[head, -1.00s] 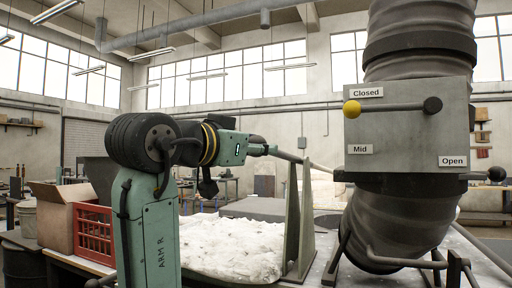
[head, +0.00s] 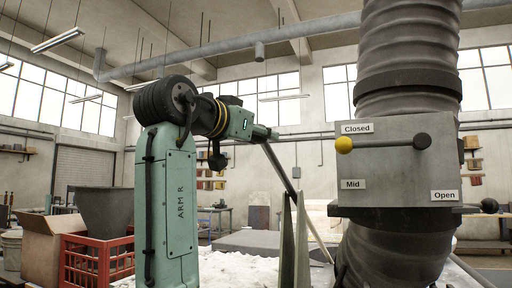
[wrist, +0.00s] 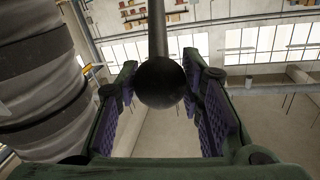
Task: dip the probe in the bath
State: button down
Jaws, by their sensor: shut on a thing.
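My gripper (head: 268,134) is at the end of my green arm, left of the ribbed duct. It is shut on a thin grey rod, the probe (head: 281,172), which slants down and right, its lower part passing behind upright grey plates. In the wrist view the gripper (wrist: 160,82) has its purple pads on either side of a dark ball, with the probe's shaft (wrist: 157,30) running away beyond it. The probe's far tip is not clearly seen. I cannot pick out a bath for certain; a white lumpy bed (head: 235,268) lies below my arm.
Upright grey plates (head: 287,245) stand near the probe. A thick ribbed duct (head: 408,60) carries a box (head: 390,185) marked Closed, Mid and Open; its yellow-knobbed lever (head: 383,143) is by Closed. A red crate (head: 97,263) and cardboard box (head: 40,240) stand at left.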

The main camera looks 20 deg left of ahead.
jog(key=shift+r, duration=0.25)
jog(key=c, duration=1.5)
grip_release()
jog(key=o, duration=0.4)
jog(key=shift+f, duration=0.1)
jog(key=v, duration=1.2)
